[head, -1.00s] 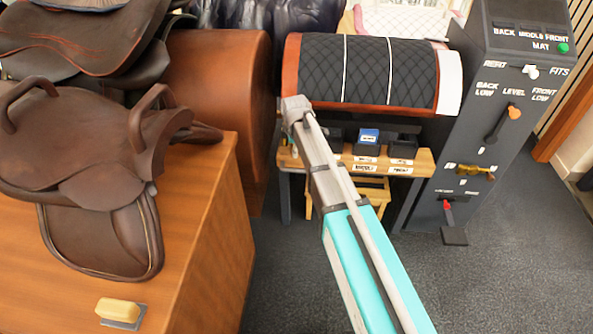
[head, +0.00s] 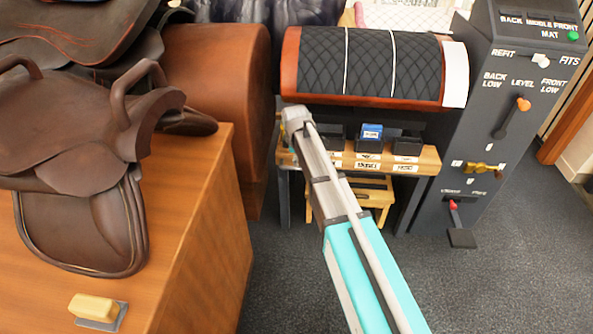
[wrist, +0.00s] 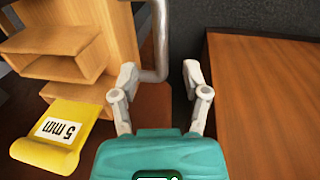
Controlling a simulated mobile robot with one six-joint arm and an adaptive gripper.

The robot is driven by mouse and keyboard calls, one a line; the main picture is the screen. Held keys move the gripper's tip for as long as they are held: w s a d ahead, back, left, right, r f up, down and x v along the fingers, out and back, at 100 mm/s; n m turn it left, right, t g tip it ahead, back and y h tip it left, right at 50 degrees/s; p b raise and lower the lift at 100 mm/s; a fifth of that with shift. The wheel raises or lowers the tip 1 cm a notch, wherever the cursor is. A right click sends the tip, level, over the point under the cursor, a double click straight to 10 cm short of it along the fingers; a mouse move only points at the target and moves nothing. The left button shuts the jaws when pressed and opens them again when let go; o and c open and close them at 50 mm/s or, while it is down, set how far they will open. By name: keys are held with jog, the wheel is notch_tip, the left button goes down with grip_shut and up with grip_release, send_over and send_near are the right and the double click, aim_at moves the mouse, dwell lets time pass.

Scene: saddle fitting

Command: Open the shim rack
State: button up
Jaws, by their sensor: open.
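In the wrist view, a light wooden rack (wrist: 75,48) with stepped, open compartments stands at the upper left; I take it to be the shim rack. A yellow piece (wrist: 38,150) marked "5 mm" sticks out at its lower front. A grey bent bar (wrist: 161,38) runs down beside the rack and turns left near its lower end. My gripper (wrist: 160,80) is open, its two fingers spread, with the bar's lower end in line with the gap. Contact cannot be told. In the head view my gripper is hidden beyond my arm.
A brown wooden surface (wrist: 265,105) lies to the right in the wrist view. In the head view, a bench (head: 425,160) carries small dark bins beneath a quilted pad (head: 345,65). A dark lever panel (head: 490,110) stands right. A saddle (head: 70,135) lies left. Grey floor is free at right.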

jog(key=shift+w+f+b, duration=0.2)
jog(key=shift+f+b, duration=0.9)
jog(key=shift+f, duration=0.15)
jog(key=shift+w+f+b, duration=0.2)
jog(key=shift+f+b, duration=0.85)
jog(key=shift+f, duration=0.15)
grip_shut()
